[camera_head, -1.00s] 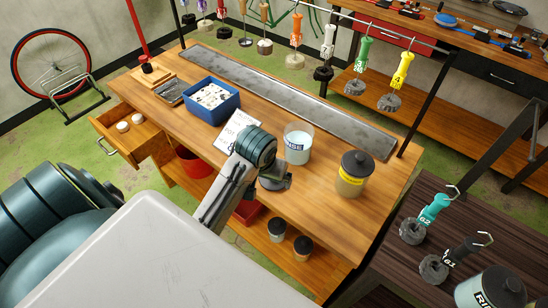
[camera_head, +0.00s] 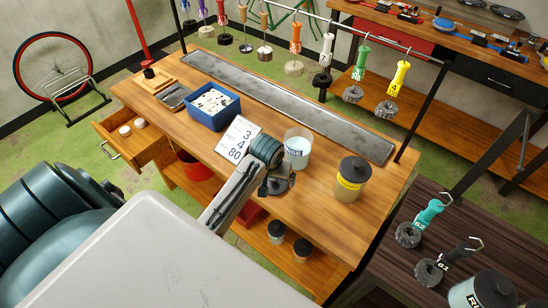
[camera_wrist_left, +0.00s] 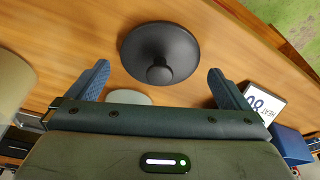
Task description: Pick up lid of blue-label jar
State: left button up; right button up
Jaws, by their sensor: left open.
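The blue-label jar (camera_head: 297,150) stands on the wooden workbench, uncovered, with pale contents. A round black lid with a knob (camera_wrist_left: 160,52) lies knob up on the bench beside it. In the head view the lid (camera_head: 284,190) is partly hidden by my gripper. My left gripper (camera_wrist_left: 158,72) is open and empty above the lid, its fingers spread to either side of the knob and apart from it. A pale round patch (camera_wrist_left: 128,98) under the gripper in the wrist view may be the open jar. My right gripper is not in view.
A yellow-label jar (camera_head: 350,180) with a black lid stands right of the blue-label jar. A number card (camera_head: 238,139) and a blue bin (camera_head: 213,106) are to the left. A long metal tray (camera_head: 290,104) runs along the back, below hanging tagged tools.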

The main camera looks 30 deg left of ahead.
pick_arm(q)
jog(key=shift+x, duration=0.95)
jog(key=c, duration=0.8)
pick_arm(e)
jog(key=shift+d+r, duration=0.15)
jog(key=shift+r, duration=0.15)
pick_arm(q)
jog(key=shift+r, duration=0.1)
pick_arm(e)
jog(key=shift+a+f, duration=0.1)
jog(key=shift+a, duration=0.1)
